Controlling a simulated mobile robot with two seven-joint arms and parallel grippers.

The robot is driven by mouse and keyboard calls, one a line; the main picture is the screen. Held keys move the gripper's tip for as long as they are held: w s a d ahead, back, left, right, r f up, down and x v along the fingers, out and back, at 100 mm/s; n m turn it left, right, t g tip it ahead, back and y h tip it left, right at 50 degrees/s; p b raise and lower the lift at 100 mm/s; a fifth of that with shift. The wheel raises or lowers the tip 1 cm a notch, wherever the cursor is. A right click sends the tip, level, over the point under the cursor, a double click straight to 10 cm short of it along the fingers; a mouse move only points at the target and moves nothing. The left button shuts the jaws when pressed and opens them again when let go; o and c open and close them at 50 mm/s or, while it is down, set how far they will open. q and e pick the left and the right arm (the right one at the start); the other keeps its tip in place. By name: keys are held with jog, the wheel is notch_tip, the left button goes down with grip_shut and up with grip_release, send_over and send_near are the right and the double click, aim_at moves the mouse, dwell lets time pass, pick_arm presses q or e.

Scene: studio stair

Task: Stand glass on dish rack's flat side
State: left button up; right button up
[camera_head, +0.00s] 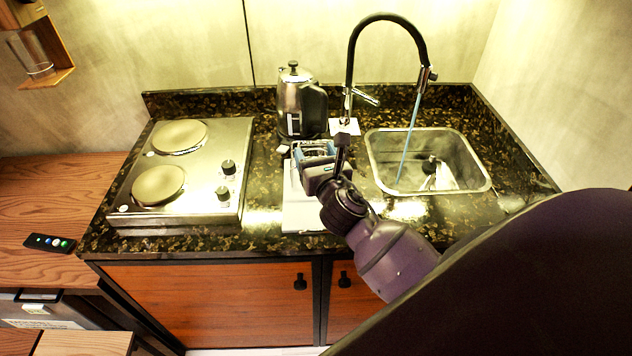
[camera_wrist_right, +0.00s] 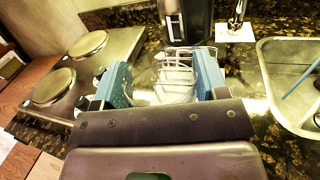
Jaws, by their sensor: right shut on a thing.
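My right gripper (camera_head: 318,152) is over the counter between the hob and the sink. In the right wrist view its two blue fingers (camera_wrist_right: 163,82) are apart, shut on a clear, hard-to-see thing between them that looks like the glass (camera_wrist_right: 150,88). Its outline and base are mostly hidden. The dish rack (camera_head: 298,208) is a pale flat piece on the counter, partly under my gripper. Its white wire part (camera_wrist_right: 178,66) shows beyond the fingers. I cannot tell whether the glass touches the rack. My left gripper is not in view.
A kettle (camera_head: 298,103) stands just behind the rack. The sink (camera_head: 432,182) with its tall black tap (camera_head: 384,18) is to the right, the hob (camera_head: 190,205) to the left. A wall shelf (camera_head: 48,78) at upper left holds a clear vessel. A remote (camera_head: 50,242) lies on the wooden top.

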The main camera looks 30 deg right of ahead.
notch_tip(320, 180, down, 3)
jog(key=shift+f+b, duration=0.1)
jog(key=shift+b, duration=0.2)
notch_tip(320, 180, down, 4)
jog(key=shift+r+b, duration=0.1)
jog(key=shift+b, duration=0.6)
jog(key=shift+f, duration=0.25)
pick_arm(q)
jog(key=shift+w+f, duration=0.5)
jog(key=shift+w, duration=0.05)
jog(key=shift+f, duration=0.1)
pick_arm(e)
jog(key=shift+f, duration=0.15)
jog(key=o, duration=1.3)
jog(key=shift+o, duration=0.2)
